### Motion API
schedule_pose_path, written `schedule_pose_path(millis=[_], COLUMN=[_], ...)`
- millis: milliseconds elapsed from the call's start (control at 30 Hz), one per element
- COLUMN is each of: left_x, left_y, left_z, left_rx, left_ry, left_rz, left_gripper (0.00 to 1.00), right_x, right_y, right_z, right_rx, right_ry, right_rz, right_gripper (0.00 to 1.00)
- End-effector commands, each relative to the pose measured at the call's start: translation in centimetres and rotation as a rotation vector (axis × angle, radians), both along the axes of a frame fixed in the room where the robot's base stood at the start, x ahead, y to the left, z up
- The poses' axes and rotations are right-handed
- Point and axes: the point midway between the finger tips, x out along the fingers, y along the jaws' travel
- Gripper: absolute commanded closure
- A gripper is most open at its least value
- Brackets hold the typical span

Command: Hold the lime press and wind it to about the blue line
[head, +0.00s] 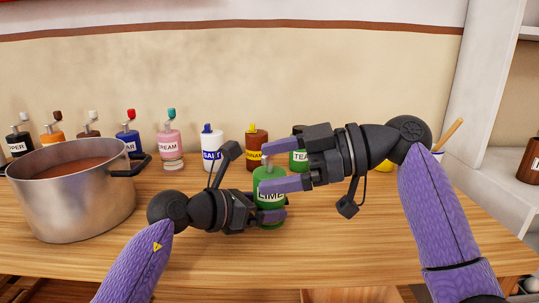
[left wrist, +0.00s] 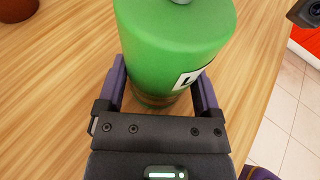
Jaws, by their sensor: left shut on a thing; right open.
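The lime press (head: 270,174) is a green cylinder with a white label reading LIME, upright over the table's middle. It also shows in the left wrist view (left wrist: 175,40), with a grey part on top cut off by the edge. My left gripper (head: 272,210) is shut on its lower body, one purple finger on each side. My right gripper (head: 266,166) is open, coming from the right, its fingers at the press's top. The press's top and crank are largely hidden behind these fingers in the head view. I cannot see a blue line on it.
A large steel pot (head: 70,205) with brown contents stands at the left. Along the wall stand several cranked presses, including a pink one (head: 170,143), a blue-and-white salt one (head: 211,145), a brown one (head: 256,146) and a green one (head: 299,159). The front wooden table (head: 340,250) is clear.

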Motion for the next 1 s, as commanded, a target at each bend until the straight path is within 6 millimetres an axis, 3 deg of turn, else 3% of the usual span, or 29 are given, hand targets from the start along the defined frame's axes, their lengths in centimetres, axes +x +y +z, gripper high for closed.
schedule_pose_path(millis=[33,100,200,267,367,700,1000], left_x=[0.0,0.0,0.0,0.0,0.0,0.0,0.0], left_y=[0.0,0.0,0.0,0.0,0.0,0.0,0.0], left_z=[-0.1,-0.1,-0.1,-0.1,-0.1,-0.1,-0.1], left_rx=[0.001,0.001,0.001,0.001,0.001,0.002,0.002], left_ry=[0.001,0.001,0.001,0.001,0.001,0.001,0.001], left_rz=[-0.001,-0.001,-0.001,-0.001,-0.001,0.0,0.0], left_gripper=[0.78,0.78,0.78,0.78,0.78,0.78,0.78], right_x=[1.4,2.9,3.9,4.2,4.8,7.7,8.3], right_y=[-2.8,-6.3,-9.3,-9.8,-8.4,-0.5,1.1], right_z=[-0.7,-1.3,-2.0,-2.1,-2.1,-2.1,-2.1], right_rx=[0.086,0.189,0.27,0.293,0.299,0.296,0.293], right_ry=[0.068,0.141,0.196,0.208,0.213,0.211,0.208], right_rz=[-0.088,-0.192,-0.279,-0.3,-0.305,-0.302,-0.303], right_gripper=[0.0,0.0,0.0,0.0,0.0,0.0,0.0])
